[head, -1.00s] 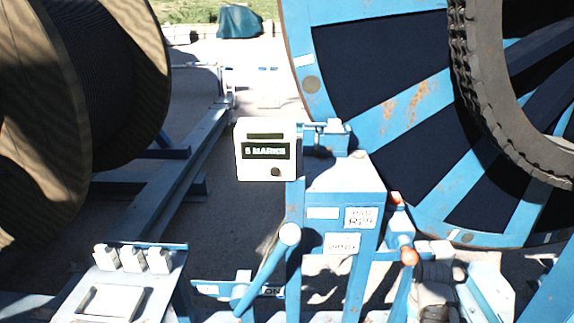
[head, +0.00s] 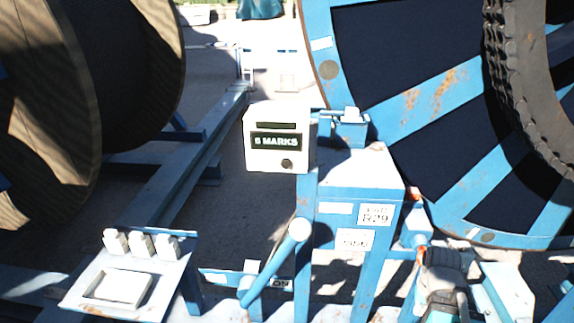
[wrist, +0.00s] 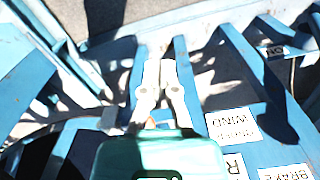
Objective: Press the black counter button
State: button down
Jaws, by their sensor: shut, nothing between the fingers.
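The counter is a white box (head: 249,140) on a blue post in the middle of the head view. Its dark display reads "5 MARKS", with a dark slot above it. The round black button (head: 287,163) is at the lower right of its front face.
A wooden cable reel (head: 85,110) stands at left and a large blue wheel (head: 415,105) at right. A blue lever (head: 270,272) with a white knob rises below the counter. A panel with white switches (head: 125,287) is at lower left.

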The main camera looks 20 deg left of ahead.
aim_at(286, 163)
jog(key=w+a+r+n+t+h+p, duration=0.35)
jog(key=w+a+r+n, duration=0.2)
jog(key=a, duration=0.45)
jog(key=w+a+r+n+t+h+p, duration=0.2)
jog(key=w+a+r+n+h, duration=0.3)
jog(key=a, duration=0.4)
jog(key=a+r+n+t+p, duration=0.1)
jog(key=a+r+n+t, duration=0.3)
jog(key=a, duration=0.7)
jog(key=a+r+n+t+p, duration=0.1)
jog(key=a+r+n+t, duration=0.3)
jog(key=a+r, duration=0.4)
jog(key=a+y, duration=0.1)
jog(key=a, duration=0.3)
jog(key=shift+a+p, duration=0.3)
jog(key=shift+p, duration=0.05)
jog(key=shift+w+r, duration=0.1)
jog(key=shift+w+a, duration=0.35)
jog(key=shift+w, duration=1.05)
jog(key=shift+w+a, duration=0.35)
jog(key=shift+w, duration=1)
jog(key=shift+w+a, duration=0.35)
jog(key=shift+w, duration=1.05)
